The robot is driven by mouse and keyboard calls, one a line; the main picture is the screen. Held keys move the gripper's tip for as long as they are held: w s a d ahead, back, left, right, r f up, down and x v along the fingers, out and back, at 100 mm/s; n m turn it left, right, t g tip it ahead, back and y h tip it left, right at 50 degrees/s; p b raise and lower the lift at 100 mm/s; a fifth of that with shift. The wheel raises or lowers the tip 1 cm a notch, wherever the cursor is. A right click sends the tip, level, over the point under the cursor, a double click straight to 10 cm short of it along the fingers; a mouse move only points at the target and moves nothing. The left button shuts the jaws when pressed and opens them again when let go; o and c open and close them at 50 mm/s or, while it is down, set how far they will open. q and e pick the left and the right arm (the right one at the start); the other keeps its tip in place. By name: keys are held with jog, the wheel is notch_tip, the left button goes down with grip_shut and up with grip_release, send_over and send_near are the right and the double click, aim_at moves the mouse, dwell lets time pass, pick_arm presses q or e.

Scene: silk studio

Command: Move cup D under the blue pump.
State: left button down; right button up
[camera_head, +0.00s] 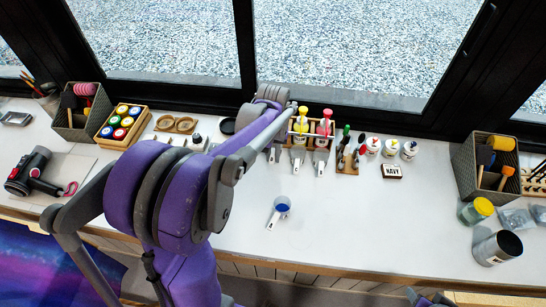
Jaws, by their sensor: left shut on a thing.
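The pump stand holds a yellow-topped pump (302,113) and a pink-red-topped pump (326,115). I cannot see a blue pump; my arm covers the left end of the stand. Grey-white handled cups stand under the yellow pump (297,160) and the pink-red pump (321,162). Another grey-white piece (274,153) shows left of them, partly covered. A handled cup with blue inside (282,205) stands alone on the table in front. No cup letters are readable. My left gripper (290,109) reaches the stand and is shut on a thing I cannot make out.
A small NAVY block (391,171) and several small jars stand right of the stand. A box of tools (488,165) and a dark can (497,248) are at the right. A tray of coloured lids (124,121) is at the left. The table's front middle (350,225) is clear.

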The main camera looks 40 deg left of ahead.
pick_arm(q)
jog(key=shift+f, duration=0.85)
jog(key=shift+f+b, duration=0.45)
jog(key=shift+f, duration=0.15)
jog(key=c, duration=0.8)
grip_release()
jog(key=shift+r, duration=0.15)
